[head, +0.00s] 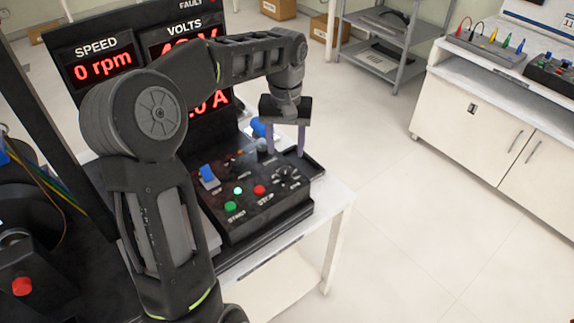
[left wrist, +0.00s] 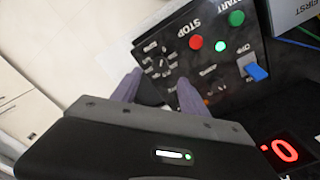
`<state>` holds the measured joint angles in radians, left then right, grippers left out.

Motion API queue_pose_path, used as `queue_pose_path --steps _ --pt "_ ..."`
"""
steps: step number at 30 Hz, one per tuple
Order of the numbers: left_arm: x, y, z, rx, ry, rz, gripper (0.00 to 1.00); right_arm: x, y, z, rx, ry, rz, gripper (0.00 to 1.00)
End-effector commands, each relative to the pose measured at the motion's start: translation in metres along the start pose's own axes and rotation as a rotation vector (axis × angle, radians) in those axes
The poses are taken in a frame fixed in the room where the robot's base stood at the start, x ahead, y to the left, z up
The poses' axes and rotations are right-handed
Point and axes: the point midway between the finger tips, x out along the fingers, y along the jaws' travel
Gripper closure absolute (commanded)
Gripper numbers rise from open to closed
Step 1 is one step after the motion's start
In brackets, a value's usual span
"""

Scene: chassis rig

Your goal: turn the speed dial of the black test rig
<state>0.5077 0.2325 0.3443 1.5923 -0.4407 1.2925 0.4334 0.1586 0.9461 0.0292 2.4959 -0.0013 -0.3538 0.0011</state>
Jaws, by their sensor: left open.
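The speed dial (head: 287,174) is a small black knob with white marks around it, at the right end of the black test rig's control panel (head: 245,228). My left gripper (head: 286,153) points down with its two purple fingers apart, just behind and above the dial in the head view. In the left wrist view the dial (left wrist: 160,66) shows just past and between the open fingers (left wrist: 158,76). I see no clear contact with the dial. The speed display (head: 103,64) reads 0 rpm. My right gripper is not in view.
On the panel are a green START button (head: 230,206), a red STOP button (head: 259,189), a lit green lamp (head: 238,190) and a blue switch (head: 208,173). My left arm hides part of the displays. A white cabinet (head: 480,130) stands right; open floor lies between.

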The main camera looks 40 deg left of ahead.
Motion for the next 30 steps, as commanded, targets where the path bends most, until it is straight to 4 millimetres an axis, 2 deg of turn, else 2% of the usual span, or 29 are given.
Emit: queue_pose_path --steps 5,12,18,27,30 --pt "0.015 0.000 0.001 -0.001 -0.003 0.000 0.48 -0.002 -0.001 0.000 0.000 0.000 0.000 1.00" --pt "0.053 0.000 0.001 0.001 -0.005 0.000 0.48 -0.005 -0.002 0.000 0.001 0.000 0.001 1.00" --pt "0.074 0.000 0.001 0.001 -0.002 0.000 0.48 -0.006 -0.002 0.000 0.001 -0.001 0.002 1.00" --pt "0.077 0.000 0.000 0.000 0.000 -0.001 0.48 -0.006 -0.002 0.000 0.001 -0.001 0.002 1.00" --pt "0.077 0.000 0.000 0.000 0.000 -0.001 0.55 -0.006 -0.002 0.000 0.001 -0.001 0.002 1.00"
